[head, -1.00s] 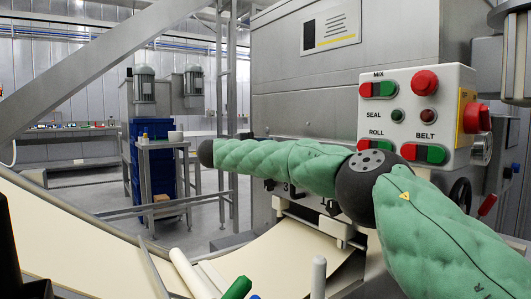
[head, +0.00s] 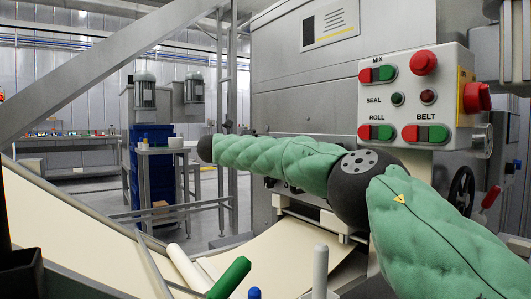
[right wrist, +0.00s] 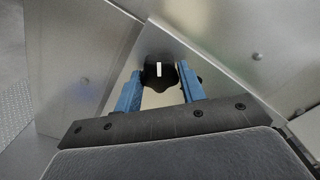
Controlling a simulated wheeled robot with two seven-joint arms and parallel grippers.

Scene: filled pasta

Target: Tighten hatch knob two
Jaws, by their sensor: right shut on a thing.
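In the right wrist view a black lobed knob (right wrist: 160,72) with a white mark sits between the two blue fingers of my right gripper (right wrist: 161,88). The fingers are shut on the knob, at a grey metal plate. No number shows beside it in this view. In the head view my green-padded right arm crosses in front of the machine, and its gripper is hidden. My left gripper is in neither view.
A control panel (head: 451,112) with red and green buttons is on the machine (head: 290,95) above my right arm. A pale dough sheet (head: 80,235) lies at lower left. A green-handled tool (head: 230,277) lies at the bottom.

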